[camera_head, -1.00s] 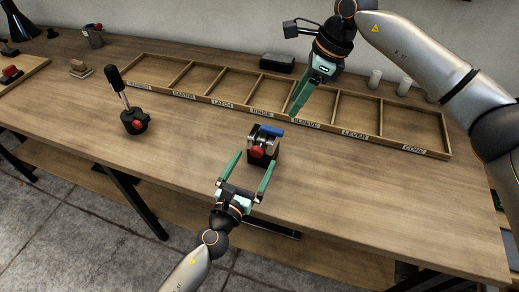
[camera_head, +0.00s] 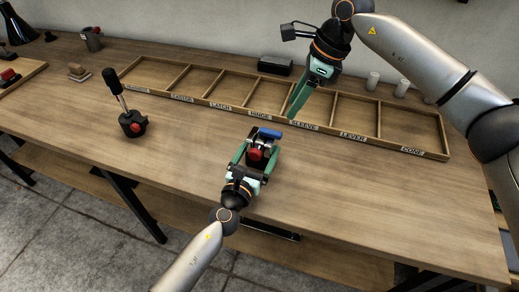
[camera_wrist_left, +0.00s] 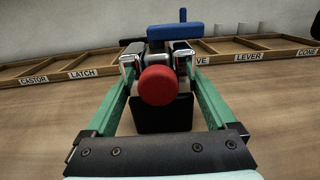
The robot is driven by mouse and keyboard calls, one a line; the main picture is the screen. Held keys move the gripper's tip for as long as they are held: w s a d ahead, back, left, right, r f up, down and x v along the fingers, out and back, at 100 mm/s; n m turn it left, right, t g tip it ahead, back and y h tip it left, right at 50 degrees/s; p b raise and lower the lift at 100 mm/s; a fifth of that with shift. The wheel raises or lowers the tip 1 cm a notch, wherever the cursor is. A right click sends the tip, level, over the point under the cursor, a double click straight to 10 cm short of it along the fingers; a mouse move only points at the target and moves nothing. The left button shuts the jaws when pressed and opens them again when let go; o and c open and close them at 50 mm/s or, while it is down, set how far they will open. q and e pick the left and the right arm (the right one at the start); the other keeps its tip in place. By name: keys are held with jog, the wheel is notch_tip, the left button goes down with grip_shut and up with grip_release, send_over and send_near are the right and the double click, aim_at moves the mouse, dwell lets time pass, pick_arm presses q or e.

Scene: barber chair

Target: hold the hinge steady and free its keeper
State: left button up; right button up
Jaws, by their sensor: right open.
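The hinge (camera_head: 262,152) stands on the bench on a dark block, with metal side plates, a round red knob on its near side and a blue bar (camera_head: 270,133) across its top. In the left wrist view the red knob (camera_wrist_left: 158,85) and blue bar (camera_wrist_left: 175,31) are close ahead. I cannot tell which part is the keeper. My left gripper (camera_head: 257,151) is open, its green fingers on either side of the hinge; whether they touch it is unclear. My right gripper (camera_head: 295,112) is open, seen edge-on, empty above the tray behind the hinge.
A labelled wooden tray (camera_head: 232,106) with several empty compartments lies behind the hinge. A black-handled lever on a dark base (camera_head: 132,124) stands to the left. A black box (camera_head: 275,66) and white cups (camera_head: 373,80) are at the back. The bench to the right is clear.

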pick_arm(q)
grip_shut()
dwell(0.4)
